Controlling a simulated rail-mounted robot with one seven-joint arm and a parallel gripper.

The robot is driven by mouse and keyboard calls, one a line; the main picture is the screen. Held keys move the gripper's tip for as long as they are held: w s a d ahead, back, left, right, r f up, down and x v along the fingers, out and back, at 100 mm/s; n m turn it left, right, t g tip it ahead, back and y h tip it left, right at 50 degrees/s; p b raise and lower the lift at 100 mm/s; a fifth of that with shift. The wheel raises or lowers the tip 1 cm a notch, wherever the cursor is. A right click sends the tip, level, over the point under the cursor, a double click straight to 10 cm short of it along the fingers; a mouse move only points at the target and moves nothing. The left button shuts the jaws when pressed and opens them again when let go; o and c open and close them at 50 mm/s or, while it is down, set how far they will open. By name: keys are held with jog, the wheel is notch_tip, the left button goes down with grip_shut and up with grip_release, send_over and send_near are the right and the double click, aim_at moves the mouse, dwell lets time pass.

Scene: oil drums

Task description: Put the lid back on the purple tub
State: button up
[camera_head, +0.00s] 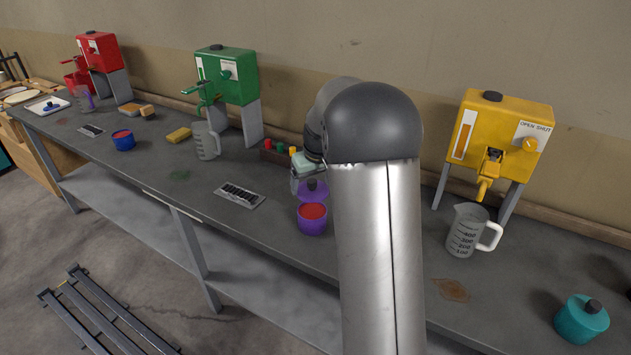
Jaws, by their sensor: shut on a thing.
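The purple tub (312,226) stands upright on the grey bench near the middle of the head view. It is open, and its red contents show at the top. The purple lid (316,197) is just above and behind the tub's mouth in the picture, with its dark knob upward. My gripper (309,182) is shut on the lid and holds it from above. My arm hides part of the gripper and the bench behind it. I cannot tell whether the lid touches the tub's rim.
A rack with coloured caps (275,152) stands behind the gripper. A dark-slotted plate (240,195) and a clear jug (206,141) are to the left. A yellow dispenser (505,130), a measuring jug (466,230) and a teal tub (580,321) are to the right. Bench left of the tub is mostly free.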

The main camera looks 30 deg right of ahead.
jog(key=shift+f+b, duration=1.85)
jog(key=shift+f, duration=1.2)
jog(key=shift+s+r, duration=0.1)
jog(key=shift+r, duration=0.05)
jog(key=shift+f+b, duration=0.2)
jog(key=shift+b, duration=0.25)
jog(key=o, duration=0.9)
jog(key=shift+r, duration=0.1)
